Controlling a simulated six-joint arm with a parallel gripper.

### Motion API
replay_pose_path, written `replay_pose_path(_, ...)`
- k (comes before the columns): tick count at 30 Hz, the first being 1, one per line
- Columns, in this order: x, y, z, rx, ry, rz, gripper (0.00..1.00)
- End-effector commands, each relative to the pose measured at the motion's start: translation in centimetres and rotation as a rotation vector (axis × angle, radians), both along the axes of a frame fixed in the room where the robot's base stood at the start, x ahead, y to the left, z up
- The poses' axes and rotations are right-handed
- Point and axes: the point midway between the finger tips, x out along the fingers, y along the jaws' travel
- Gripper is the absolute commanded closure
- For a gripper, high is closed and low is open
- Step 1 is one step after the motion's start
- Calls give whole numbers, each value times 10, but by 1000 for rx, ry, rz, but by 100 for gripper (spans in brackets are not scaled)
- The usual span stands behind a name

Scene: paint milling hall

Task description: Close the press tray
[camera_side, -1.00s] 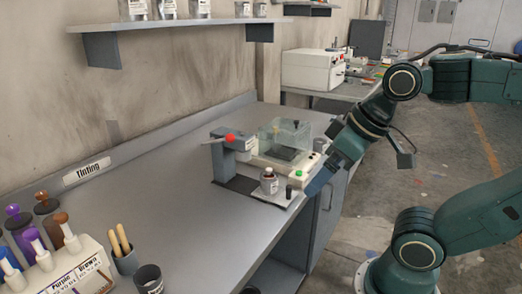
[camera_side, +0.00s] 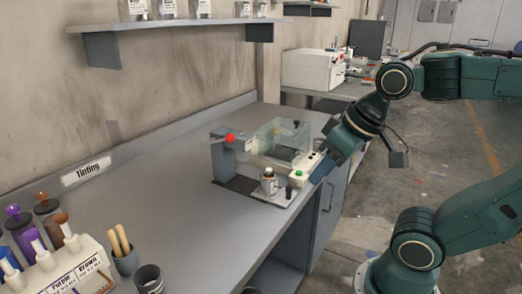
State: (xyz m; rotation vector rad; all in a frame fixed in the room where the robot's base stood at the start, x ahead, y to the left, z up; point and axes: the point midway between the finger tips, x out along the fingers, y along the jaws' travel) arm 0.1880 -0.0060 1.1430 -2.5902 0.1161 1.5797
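A small press with a red-knobbed lever (camera_side: 230,138) stands on the grey bench, with a dark base plate under it. Beside it is a pale machine (camera_side: 299,164) with a clear cover (camera_side: 283,135) and a green button on its front. A dark flat part shows inside the cover. I cannot tell for certain which part is the press tray. A small container (camera_side: 268,182) stands on a light plate in front. My gripper (camera_side: 319,172) is at the machine's right front end, pointing down and left. Its fingers are small and partly hidden; contact is unclear.
A rack of coloured bottles (camera_side: 70,270), a cup with wooden handles (camera_side: 124,256) and a dark cup (camera_side: 149,279) stand at the front left. A shelf of cans (camera_side: 180,22) hangs on the wall. The bench middle is clear.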

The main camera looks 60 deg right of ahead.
Motion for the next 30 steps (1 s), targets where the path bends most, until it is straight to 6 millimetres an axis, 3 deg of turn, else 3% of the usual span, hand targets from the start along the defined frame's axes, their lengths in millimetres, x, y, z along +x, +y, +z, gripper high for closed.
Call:
replay_pose_path(1,5,-4,-1,22,10,-54,84)
replay_pose_path(3,11,-9,-3,60,22,-145,98)
replay_pose_path(4,15,-12,-4,78,27,-188,100)
replay_pose_path(18,65,-80,-31,434,96,-1009,100)
replay_pose_path(30,81,-162,-71,767,124,-1742,100)
